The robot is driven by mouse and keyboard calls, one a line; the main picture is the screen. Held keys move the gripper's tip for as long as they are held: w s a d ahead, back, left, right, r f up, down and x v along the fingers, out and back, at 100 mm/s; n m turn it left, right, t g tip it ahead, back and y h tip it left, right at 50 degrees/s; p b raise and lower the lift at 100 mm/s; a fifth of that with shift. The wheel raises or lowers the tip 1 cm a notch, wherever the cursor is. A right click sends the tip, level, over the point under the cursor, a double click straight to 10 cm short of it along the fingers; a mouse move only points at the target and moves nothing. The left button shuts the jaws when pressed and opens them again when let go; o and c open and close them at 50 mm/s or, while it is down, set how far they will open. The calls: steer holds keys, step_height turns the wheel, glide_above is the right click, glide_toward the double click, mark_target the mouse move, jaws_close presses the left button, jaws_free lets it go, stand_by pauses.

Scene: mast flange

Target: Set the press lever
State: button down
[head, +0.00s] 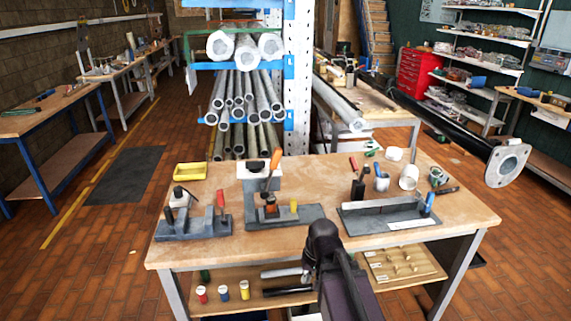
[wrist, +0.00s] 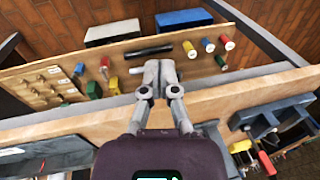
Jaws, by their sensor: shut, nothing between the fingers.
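The press (head: 256,178) stands at the middle of the workbench, with a pale head over a dark base. Its lever (head: 272,168) has an orange handle, which leans up and slightly right. A small yellow piece (head: 294,206) stands on the base at the right. My gripper (wrist: 160,70) is shut and empty in the wrist view, with its fingertips together near the bench's front edge. It is in front of the press and apart from the lever. In the head view my dark arm largely hides the fingers. The press cannot be made out in the wrist view.
On the workbench (head: 420,228), a clamp fixture with a red handle (head: 221,199) is at left and a grey tray fixture (head: 375,220) at right. A yellow bin (head: 190,171) sits behind. The lower shelf holds coloured cylinders (head: 223,293) and a peg board (head: 395,262).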

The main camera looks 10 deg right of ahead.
steer(key=w+a+r+m+t+y, duration=0.2)
steer(key=w+r+y, duration=0.15)
steer(key=w, duration=0.25)
steer(key=m+t+y+b, duration=0.2)
steer(key=m+t+y, duration=0.7)
steer(key=t, duration=0.3)
glide_toward(270, 173)
steer(key=d+r, duration=0.3)
steer(key=d, duration=0.6)
steer(key=shift+s+d+r+h, duration=0.2)
steer(key=shift+s+h, duration=0.05)
steer(key=shift+s, duration=0.25)
steer(key=shift+a+p, duration=0.1)
steer(key=shift+p, duration=0.2)
steer(key=s+a+p+x, duration=0.1)
steer(key=x, duration=0.5)
steer(key=s+p+x, duration=0.1)
steer(key=p+x, duration=0.1)
steer(key=x, duration=0.4)
steer(key=shift+w+a+r, duration=0.3)
steer(key=shift+a+r, duration=0.05)
steer(key=shift+a, duration=0.3)
